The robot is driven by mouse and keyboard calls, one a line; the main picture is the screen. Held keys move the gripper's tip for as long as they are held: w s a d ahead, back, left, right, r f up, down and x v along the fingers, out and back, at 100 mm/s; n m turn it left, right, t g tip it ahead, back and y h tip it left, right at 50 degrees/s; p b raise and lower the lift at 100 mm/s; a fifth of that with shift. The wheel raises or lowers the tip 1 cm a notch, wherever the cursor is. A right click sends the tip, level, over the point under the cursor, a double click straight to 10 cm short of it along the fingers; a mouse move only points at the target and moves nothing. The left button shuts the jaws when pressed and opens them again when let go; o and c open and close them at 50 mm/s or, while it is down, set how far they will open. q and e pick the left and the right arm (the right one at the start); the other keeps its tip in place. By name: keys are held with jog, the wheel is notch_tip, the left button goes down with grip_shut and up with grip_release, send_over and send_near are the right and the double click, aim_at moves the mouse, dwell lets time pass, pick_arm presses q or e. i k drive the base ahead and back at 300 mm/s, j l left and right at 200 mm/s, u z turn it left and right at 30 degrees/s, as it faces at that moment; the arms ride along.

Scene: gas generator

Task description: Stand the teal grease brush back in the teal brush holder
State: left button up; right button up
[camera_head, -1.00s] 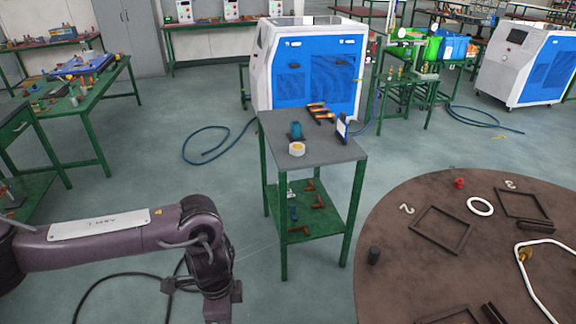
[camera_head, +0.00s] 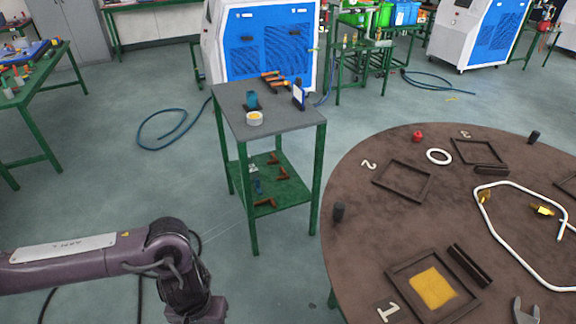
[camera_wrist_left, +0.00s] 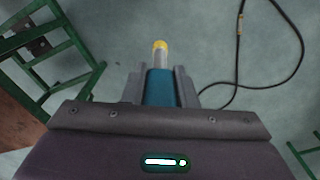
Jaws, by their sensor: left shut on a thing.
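My left gripper (camera_wrist_left: 160,88) is shut on the teal grease brush (camera_wrist_left: 161,86) in the left wrist view. The teal handle lies between the fingers, and a pale ferrule with a yellow tip points away from me over the floor. In the head view, my left arm is at the lower left and the brush cannot be seen. A teal thing, apparently the brush holder (camera_head: 251,101), stands on the grey top of the small green stand (camera_head: 283,116), well right of and beyond my left gripper. My right gripper is not in view.
A white tin with yellow contents (camera_head: 254,118) sits close in front of the holder. Orange-handled tools (camera_head: 272,82) and a blue-white upright item (camera_head: 299,94) are also on the stand. A round brown table (camera_head: 370,220) is at right. Open floor lies left of the stand.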

aim_at(252, 106)
jog(key=i+j+z, duration=0.2)
jog(key=z, duration=0.25)
jog(key=i+j+z, duration=0.15)
jog(key=j+z, duration=0.3)
jog(key=i+j+z, duration=0.1)
jog(key=j+z, duration=0.15)
jog(key=z, duration=0.2)
jog(key=i+j+z, duration=0.1)
jog(key=j+z, duration=0.15)
jog(key=j, duration=1.25)
jog(key=j+z, duration=0.25)
jog(key=j, duration=1.2)
